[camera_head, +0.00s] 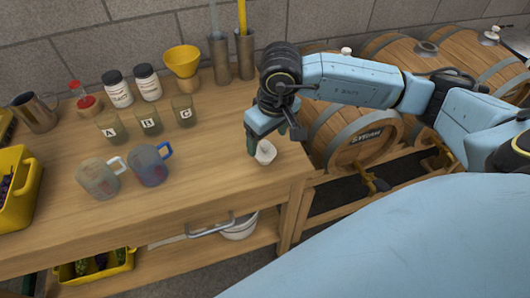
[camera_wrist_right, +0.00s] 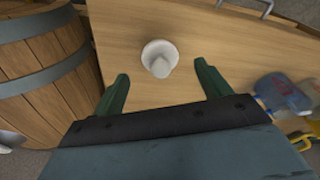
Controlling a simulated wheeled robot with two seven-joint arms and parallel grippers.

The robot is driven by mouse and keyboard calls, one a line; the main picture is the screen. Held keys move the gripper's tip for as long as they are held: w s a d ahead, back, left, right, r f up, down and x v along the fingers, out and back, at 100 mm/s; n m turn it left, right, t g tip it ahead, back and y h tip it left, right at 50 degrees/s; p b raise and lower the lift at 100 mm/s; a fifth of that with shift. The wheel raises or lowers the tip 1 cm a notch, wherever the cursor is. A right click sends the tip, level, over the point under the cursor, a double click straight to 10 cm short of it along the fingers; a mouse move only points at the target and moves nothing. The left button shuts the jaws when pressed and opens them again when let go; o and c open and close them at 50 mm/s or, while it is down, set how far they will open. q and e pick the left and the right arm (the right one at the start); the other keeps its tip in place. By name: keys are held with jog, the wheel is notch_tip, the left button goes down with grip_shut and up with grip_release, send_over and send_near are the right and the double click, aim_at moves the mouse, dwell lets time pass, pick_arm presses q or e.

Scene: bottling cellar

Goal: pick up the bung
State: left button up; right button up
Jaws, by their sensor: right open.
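The bung (camera_head: 265,153) is a small white stopper near the right end of the wooden table (camera_head: 200,215). In the right wrist view the bung (camera_wrist_right: 160,58) shows a wide round flange and a narrower knob, on bare wood. My right gripper (camera_head: 268,140) is just above and behind it in the head view. In the right wrist view the green fingers of the right gripper (camera_wrist_right: 163,82) are spread apart and empty, with the bung a little beyond their tips, roughly centred between them. My left gripper is not in view.
Two mugs, a clear one (camera_head: 98,180) and a blue-handled one (camera_head: 150,164), stand left of the bung. Lettered glasses, jars and a yellow funnel (camera_head: 182,60) stand behind. Barrels (camera_head: 352,135) are beyond the table's right edge. The wood around the bung is clear.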

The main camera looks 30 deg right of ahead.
aim_at(266, 144)
jog(key=f, duration=0.2)
jog(key=w+f, duration=0.1)
jog(key=f, duration=0.1)
jog(key=shift+f, duration=0.2)
jog(key=shift+c, duration=0.4)
jog(key=c, duration=1)
